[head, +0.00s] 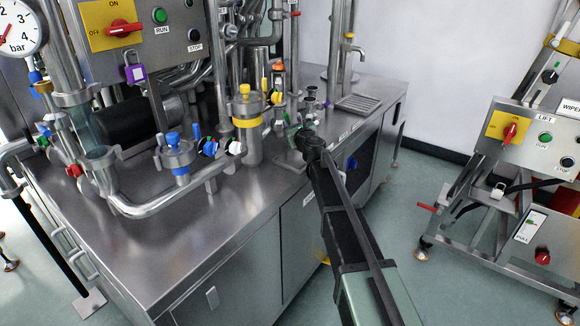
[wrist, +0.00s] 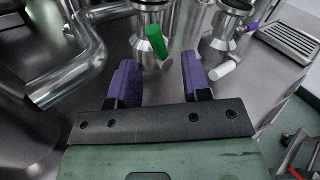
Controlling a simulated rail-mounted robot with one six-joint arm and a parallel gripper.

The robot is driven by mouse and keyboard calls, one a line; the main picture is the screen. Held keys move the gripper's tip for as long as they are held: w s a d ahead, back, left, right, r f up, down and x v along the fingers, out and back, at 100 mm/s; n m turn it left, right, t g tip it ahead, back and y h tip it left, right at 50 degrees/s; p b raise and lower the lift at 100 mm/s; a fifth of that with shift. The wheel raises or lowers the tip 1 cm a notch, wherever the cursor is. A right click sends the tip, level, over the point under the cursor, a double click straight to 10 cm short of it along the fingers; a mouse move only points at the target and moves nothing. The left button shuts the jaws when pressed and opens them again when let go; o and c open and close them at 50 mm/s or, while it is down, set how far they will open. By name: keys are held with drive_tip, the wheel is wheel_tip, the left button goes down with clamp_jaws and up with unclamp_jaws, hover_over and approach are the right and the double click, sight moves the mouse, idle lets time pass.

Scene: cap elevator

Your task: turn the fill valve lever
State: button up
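In the wrist view my gripper (wrist: 159,68) is open, with its two purple fingers apart and nothing held between them. A green lever handle (wrist: 158,40) on a steel valve lies just ahead, between the lines of the two fingers. It looks clear of both fingers. A white lever handle (wrist: 223,71) sits on another steel fitting, to the right of the right finger. No label shows which lever is the fill valve's. In the head view my gripper (head: 297,130) is above the right part of the steel bench; its fingers are too small to make out there.
The steel bench top (head: 235,208) is bare at its front. A yellow-banded canister (head: 247,128) and several coloured valves stand left of my gripper. A drain grate (head: 357,104) lies beyond it at right. A control cart (head: 530,150) stands apart on the right.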

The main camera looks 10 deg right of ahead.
drive_tip(key=shift+n, duration=0.3)
drive_tip(key=v, duration=0.5)
drive_tip(key=shift+a+r+p, duration=0.3)
drive_tip(key=shift+a+p, duration=0.05)
drive_tip(key=s+a+n+g+y+p, duration=0.1)
drive_tip(key=s+a+n+g+p, duration=0.1)
drive_tip(key=s+n, duration=0.4)
drive_tip(key=s+a+n+g+y+p, duration=0.1)
drive_tip(key=s+a+n+g+p, duration=0.1)
drive_tip(key=s+n, duration=0.4)
drive_tip(key=s+a+f+n+g+y+p, duration=0.1)
drive_tip(key=s+a+n+g+p, duration=0.2)
drive_tip(key=s+n+g+p, duration=0.1)
drive_tip(key=shift+s+n+g+y, duration=0.15)
drive_tip(key=shift+s+n+g, duration=0.15)
drive_tip(key=shift+s+n, duration=0.4)
drive_tip(key=shift+s+n+g+y, duration=0.15)
drive_tip(key=shift+s+n+g, duration=0.2)
drive_tip(key=shift+n, duration=0.65)
drive_tip(key=shift+s+f+n+g+p, duration=0.3)
drive_tip(key=shift+s+n, duration=0.1)
drive_tip(key=shift+s, duration=0.15)
drive_tip(key=shift+c, duration=0.3)
